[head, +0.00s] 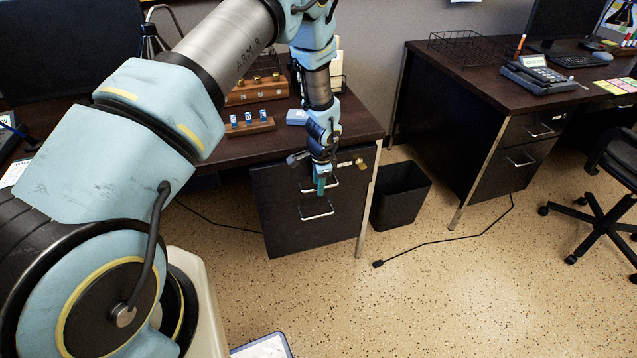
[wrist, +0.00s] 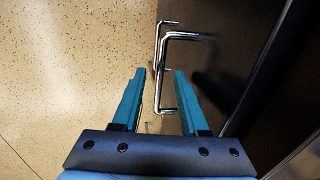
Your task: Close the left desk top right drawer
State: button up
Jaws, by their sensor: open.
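The left desk's drawer unit (head: 285,215) shows a dark front with two silver bar handles, one above the other. My gripper (head: 320,188) points down in front of the top right drawer and partly covers its handle (head: 334,184). In the wrist view my gripper (wrist: 160,73) has its two teal fingers apart. The top drawer's handle (wrist: 182,36) shows between and beyond the fingertips, with nothing gripped. The dark drawer front (wrist: 225,65) is just right of the fingers. I cannot tell whether the fingers touch the handle or how far the drawer stands out.
A key with a tag (head: 360,163) is at the unit's upper right. A black waste bin (head: 402,195) stands right of the desk leg. Wooden racks (head: 250,127) stand on the desk (head: 225,150). A cable (head: 440,241) lies on the open speckled floor.

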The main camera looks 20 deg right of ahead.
jog(key=shift+c, duration=0.2)
grip_shut()
jog(key=shift+w, duration=0.1)
dwell(1.0)
